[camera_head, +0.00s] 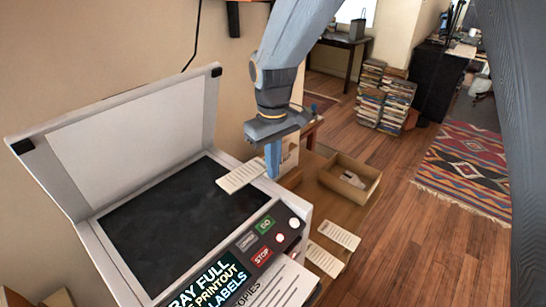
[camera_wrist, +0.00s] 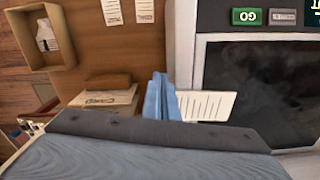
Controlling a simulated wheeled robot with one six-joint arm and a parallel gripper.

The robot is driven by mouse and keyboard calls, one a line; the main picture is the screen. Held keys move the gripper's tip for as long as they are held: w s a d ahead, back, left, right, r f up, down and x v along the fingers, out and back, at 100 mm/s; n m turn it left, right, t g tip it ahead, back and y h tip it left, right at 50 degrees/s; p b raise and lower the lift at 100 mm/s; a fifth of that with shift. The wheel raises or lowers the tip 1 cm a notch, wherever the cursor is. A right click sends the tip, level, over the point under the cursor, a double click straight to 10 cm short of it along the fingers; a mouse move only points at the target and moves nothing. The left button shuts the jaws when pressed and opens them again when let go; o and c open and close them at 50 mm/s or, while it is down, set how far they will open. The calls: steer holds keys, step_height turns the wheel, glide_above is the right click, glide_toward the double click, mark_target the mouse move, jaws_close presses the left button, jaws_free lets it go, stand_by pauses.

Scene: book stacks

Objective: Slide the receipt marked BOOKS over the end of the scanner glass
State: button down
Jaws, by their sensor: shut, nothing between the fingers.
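A white receipt (camera_head: 240,176) with printed lines lies across the far right end of the scanner glass (camera_head: 165,228). Part of it is over the dark glass and part over the pale rim. I cannot read a BOOKS mark on it. The same receipt (camera_wrist: 207,106) shows in the wrist view, its left end partly hidden by my fingers. My gripper (camera_head: 272,172) is shut and empty, pointing down at the receipt's outer end. Its blue fingers (camera_wrist: 162,97) also show in the wrist view. I cannot tell whether they touch the paper.
The scanner lid (camera_head: 130,140) stands open at the left. Two more slips, one upper (camera_head: 338,235) and one lower (camera_head: 325,260), lie on the wooden table right of the scanner. An open box (camera_head: 350,179) stands behind them.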

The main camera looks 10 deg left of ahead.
steer(key=shift+a, duration=0.1)
steer(key=shift+w+a, duration=0.8)
steer(key=shift+d, duration=0.1)
